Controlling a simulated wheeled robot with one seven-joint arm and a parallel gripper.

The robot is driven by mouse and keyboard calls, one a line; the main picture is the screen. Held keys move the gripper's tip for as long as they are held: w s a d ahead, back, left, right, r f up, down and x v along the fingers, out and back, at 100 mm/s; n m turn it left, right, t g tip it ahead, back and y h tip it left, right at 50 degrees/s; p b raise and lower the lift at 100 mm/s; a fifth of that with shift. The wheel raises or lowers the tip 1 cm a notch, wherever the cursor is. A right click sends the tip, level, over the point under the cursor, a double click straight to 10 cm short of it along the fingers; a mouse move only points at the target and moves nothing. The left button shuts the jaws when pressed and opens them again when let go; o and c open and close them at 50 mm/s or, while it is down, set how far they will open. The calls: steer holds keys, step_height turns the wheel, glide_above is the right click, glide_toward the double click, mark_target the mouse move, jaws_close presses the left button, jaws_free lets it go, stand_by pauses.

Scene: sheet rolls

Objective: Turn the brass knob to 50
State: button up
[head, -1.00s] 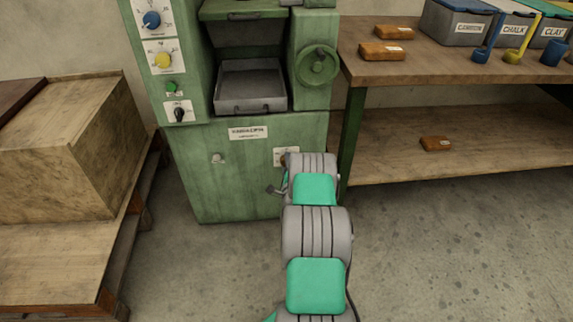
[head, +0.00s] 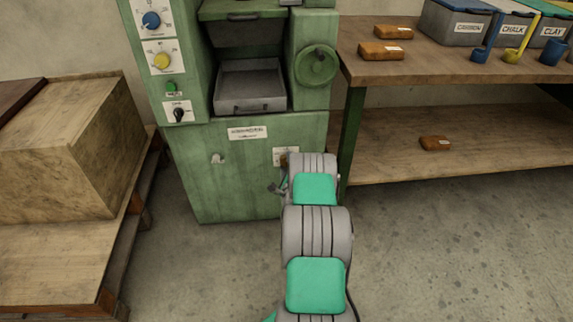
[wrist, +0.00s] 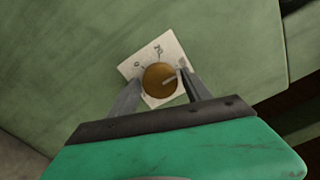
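The brass knob (wrist: 159,80) sits on a white scale plate on the green machine front. In the wrist view its pale pointer line points right and slightly up, towards the right finger. The plate shows a 0 at upper left and a blurred number at the top; its right part is partly hidden by a finger. My gripper (wrist: 160,76) has one finger on each side of the knob, seemingly with narrow gaps, so it looks open around it. In the head view the white plate (head: 279,157) shows beside my wrist, which hides part of it.
The green machine (head: 235,185) also bears a blue knob (head: 151,20), a yellow knob (head: 162,61), a black selector (head: 179,114) and a handwheel (head: 316,66). A wooden bench (head: 440,70) stands right, a pallet with a large block (head: 85,150) left. Floor between is clear.

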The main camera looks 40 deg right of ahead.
steer(key=shift+o, duration=1)
steer(key=shift+a, duration=0.1)
steer(key=v, duration=0.7)
steer(key=shift+s+a, duration=0.25)
steer(key=shift+r, duration=0.1)
